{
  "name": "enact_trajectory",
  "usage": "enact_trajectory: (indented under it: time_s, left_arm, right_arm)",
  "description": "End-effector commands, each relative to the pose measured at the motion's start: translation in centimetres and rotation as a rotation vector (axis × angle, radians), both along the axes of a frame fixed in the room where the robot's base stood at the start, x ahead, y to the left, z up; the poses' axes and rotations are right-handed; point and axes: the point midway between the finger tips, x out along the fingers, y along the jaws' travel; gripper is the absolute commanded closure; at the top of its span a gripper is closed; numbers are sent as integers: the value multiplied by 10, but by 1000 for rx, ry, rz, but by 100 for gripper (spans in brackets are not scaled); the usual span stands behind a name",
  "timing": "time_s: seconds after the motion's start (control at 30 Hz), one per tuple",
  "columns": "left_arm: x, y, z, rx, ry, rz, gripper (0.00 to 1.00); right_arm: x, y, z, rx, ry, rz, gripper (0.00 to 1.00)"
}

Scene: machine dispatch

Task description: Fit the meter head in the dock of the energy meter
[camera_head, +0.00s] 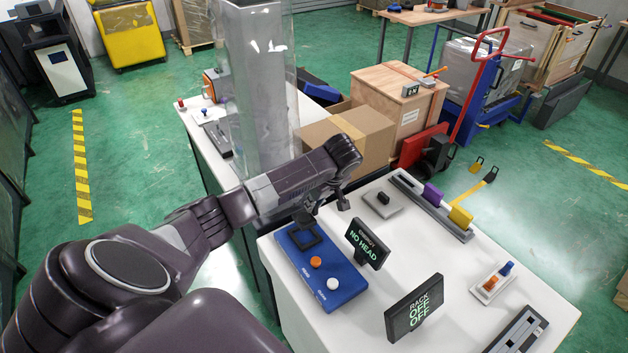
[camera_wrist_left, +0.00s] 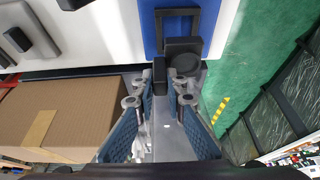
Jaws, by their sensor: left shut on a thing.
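The energy meter (camera_head: 343,287) is a blue box on the white table, with an orange and a white button. Its dock (camera_head: 297,243) is a black square frame at the box's far left end; it also shows in the left wrist view (camera_wrist_left: 178,13). My left gripper (camera_head: 325,203) is over that end. In the left wrist view its fingers (camera_wrist_left: 161,92) are shut on the black meter head (camera_wrist_left: 184,46), a block with a round face. The head is close to the dock and overlaps its near edge in view. Whether they touch is unclear. My right gripper is out of view.
An "ENERGY NO HEAD" sign (camera_head: 367,243) stands beside the meter, and a "RACK OFF OFF" sign (camera_head: 413,308) is nearer. A grey block (camera_head: 383,202) and a rail (camera_head: 432,204) with purple and yellow pieces lie behind. A cardboard box (camera_head: 347,135) stands beyond.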

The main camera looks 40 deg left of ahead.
Motion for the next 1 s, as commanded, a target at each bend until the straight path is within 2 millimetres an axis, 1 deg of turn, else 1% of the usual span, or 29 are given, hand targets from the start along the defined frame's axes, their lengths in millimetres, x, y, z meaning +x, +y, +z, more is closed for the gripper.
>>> enact_trajectory:
  time_s: [0.03,0.3,0.5,0.63,1.0]
  left_arm:
    - [0,0,-6,-1,0,0,100]
    - [0,-1,-33,-1,1,0,100]
    - [0,0,-46,0,0,1,100]
    - [0,0,-49,0,0,1,100]
    - [0,0,-49,0,0,0,100]
  right_arm:
    - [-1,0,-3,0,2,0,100]
    - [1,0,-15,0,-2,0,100]
    - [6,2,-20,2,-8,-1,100]
    - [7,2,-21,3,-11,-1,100]
    - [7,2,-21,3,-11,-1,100]
